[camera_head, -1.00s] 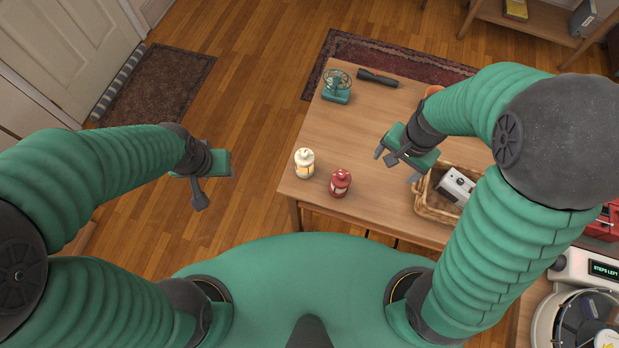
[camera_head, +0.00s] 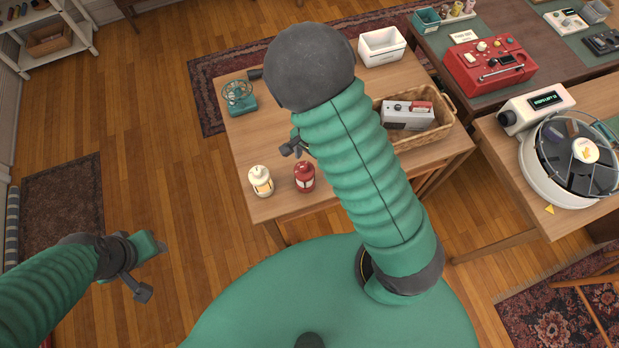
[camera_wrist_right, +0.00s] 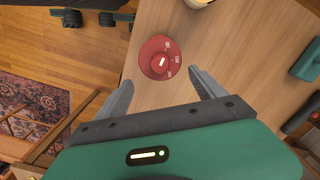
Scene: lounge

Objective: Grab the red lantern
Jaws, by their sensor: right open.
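The red lantern (camera_head: 305,177) stands upright near the front edge of the wooden table (camera_head: 243,139), just right of a cream lantern (camera_head: 261,181). In the right wrist view the red lantern's round top (camera_wrist_right: 159,58) shows from above, just beyond and between the fingers. My right gripper (camera_wrist_right: 160,88) is open and empty above the table, pointing toward the lantern. In the head view my right gripper (camera_head: 290,150) is mostly hidden behind my own arm, close behind the lantern. My left gripper (camera_head: 155,268) hangs over the floor at left, with nothing seen in it; its jaw gap is unclear.
A teal fan (camera_head: 239,97) stands at the table's back left. A wicker basket (camera_head: 436,128) with a grey device sits at right, and a white bin (camera_head: 382,46) at the back. Cream lantern stands close beside the red one.

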